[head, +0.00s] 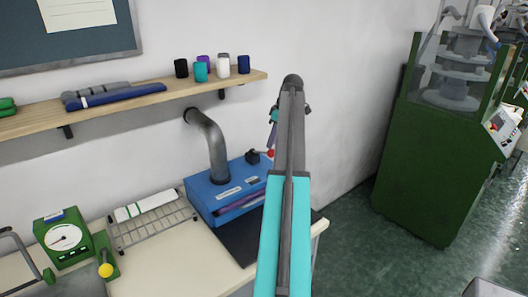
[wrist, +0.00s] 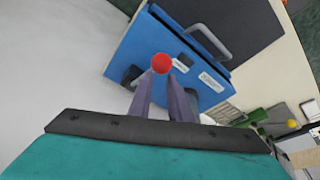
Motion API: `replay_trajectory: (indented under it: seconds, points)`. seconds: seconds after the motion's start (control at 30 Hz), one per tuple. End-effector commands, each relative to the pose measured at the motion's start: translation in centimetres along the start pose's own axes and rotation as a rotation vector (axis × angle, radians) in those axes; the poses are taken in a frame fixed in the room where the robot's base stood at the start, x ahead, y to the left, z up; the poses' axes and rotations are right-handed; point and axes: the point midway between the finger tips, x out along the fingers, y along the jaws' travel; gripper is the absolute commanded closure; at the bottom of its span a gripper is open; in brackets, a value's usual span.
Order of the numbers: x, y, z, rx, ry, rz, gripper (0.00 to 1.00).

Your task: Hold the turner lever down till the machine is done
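The turner is a blue box (head: 228,190) on the table, with a grey pipe (head: 213,145) rising behind it. The box also fills the top of the wrist view (wrist: 150,45). The red knob (head: 270,153) of its lever is at its far right; the knob also shows in the wrist view (wrist: 161,63). My gripper (head: 271,138) is at the knob. In the wrist view the fingertips (wrist: 163,75) are at the red knob, with a narrow gap between the fingers. Whether they grip or only touch it, I cannot tell. The lever's shaft is mostly hidden.
A green dial gauge (head: 64,238) and a yellow-knobbed lever (head: 105,270) stand left, beside a wire rack (head: 150,225). A green machine (head: 425,150) stands right, across open floor (head: 345,235).

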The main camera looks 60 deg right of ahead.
Motion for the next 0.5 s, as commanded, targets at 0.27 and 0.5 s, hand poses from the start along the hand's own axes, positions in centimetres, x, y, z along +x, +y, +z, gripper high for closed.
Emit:
replay_trajectory:
  seconds: [0.27,0.5]
  points:
    - [0.31,0.00,0.11,0.000,0.000,0.000,0.83]
    - [0.92,-0.01,0.30,0.000,0.000,0.000,0.83]
